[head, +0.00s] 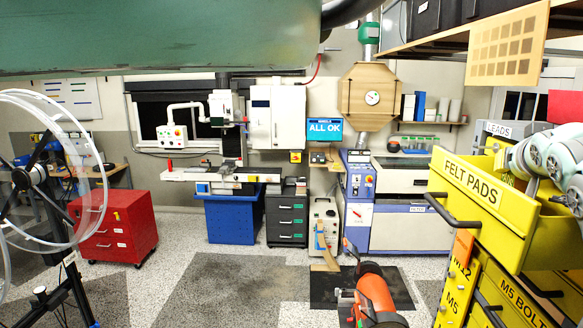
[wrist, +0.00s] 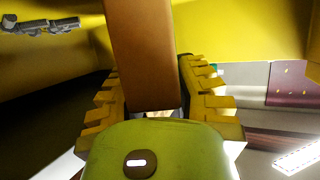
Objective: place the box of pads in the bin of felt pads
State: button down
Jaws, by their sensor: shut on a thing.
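The yellow bin labelled FELT PADS (head: 470,188) is at the right of the head view, pulled out above other yellow bins. My arm reaches over its open top, and the fingers are hard to make out there. In the wrist view, my gripper (wrist: 148,75) has ridged yellow fingers shut on a brown box (wrist: 143,35), which I take for the box of pads. The box extends away from the fingers. Yellow walls of the bin (wrist: 225,25) show behind and beside it. The bin's floor and contents are hidden in the head view.
A bin labelled LEADS (head: 498,130) is above, behind the felt pads bin. Yellow M5 bins (head: 500,300) are below.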

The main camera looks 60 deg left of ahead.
jog(key=shift+f, duration=0.6)
jog(key=shift+f+b, duration=0.2)
jog(key=shift+b, duration=0.1)
jog(key=c, duration=0.8)
grip_release()
jog(key=shift+c, duration=0.2)
jog(key=shift+r, duration=0.15)
jog(key=shift+d, duration=0.1)
jog(key=shift+s+d+r+b, duration=0.15)
jog(key=shift+s+b, duration=0.15)
jog(key=shift+b, duration=0.35)
jog(key=shift+s+d+f+b, duration=0.15)
jog(key=shift+s+b, duration=0.15)
jog(key=shift+b, duration=0.3)
jog(key=b+v, duration=0.2)
jog(key=b, duration=0.1)
jog(key=shift+s+d+r, duration=0.15)
jog(key=shift+s+r, duration=0.05)
jog(key=shift+s, duration=0.05)
jog(key=shift+r+b+v, duration=0.25)
jog(key=shift+b+v, duration=1.5)
jog(key=shift+b, duration=0.15)
